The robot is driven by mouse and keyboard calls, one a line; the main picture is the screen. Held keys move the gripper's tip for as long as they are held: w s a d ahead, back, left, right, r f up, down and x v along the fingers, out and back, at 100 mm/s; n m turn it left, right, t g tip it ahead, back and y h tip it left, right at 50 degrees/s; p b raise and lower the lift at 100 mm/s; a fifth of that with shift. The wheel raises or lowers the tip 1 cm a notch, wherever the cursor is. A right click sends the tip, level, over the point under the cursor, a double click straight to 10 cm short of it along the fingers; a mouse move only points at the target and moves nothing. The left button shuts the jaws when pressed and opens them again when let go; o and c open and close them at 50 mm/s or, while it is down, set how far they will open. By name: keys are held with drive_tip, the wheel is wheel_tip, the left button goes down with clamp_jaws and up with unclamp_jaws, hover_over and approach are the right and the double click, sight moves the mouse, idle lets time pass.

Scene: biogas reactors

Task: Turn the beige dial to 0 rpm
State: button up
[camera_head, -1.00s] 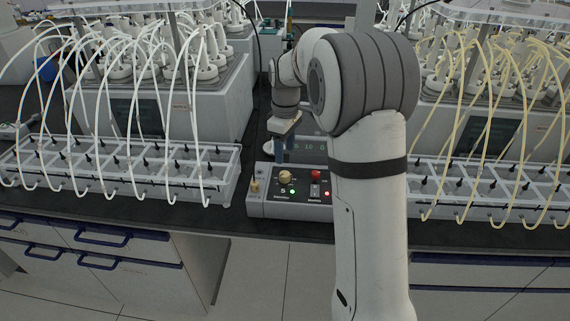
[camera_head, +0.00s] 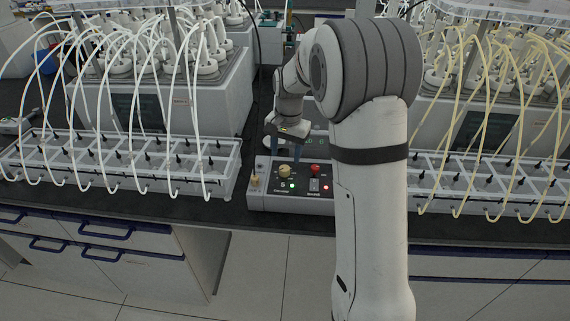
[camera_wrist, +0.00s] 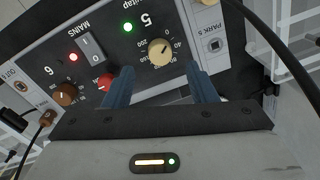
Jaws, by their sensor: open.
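The beige dial (camera_head: 284,171) is on the sloped front of a grey control box (camera_head: 262,202), beside a "5" label and a green light. In the wrist view the dial (camera_wrist: 160,53) sits in a ring of numbers including 0, 40 and 200. Its pointer mark is too small to read surely. My gripper (camera_wrist: 162,84) is open, with two blue fingers apart and nothing between them. In the wrist view the dial lies just beyond the fingertips, between their lines. In the head view my gripper (camera_head: 284,157) is just behind and above the dial.
A red knob (camera_wrist: 104,82) is close beside one finger. A brown knob (camera_wrist: 65,94) and the MAINS switch (camera_wrist: 91,46) are farther left. Another beige knob (camera_head: 254,181) is at the box's left end. Tube racks (camera_head: 120,165) flank the box. A black cable (camera_wrist: 285,60) runs at right.

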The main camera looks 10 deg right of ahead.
sight(285, 168)
wheel_tip(285, 168, down, 5)
drive_tip(key=shift+w+a+f, duration=0.1)
drive_tip(key=shift+f, duration=0.1)
drive_tip(key=c, duration=1)
drive_tip(key=shift+n, duration=0.6)
drive_tip(key=o, duration=1)
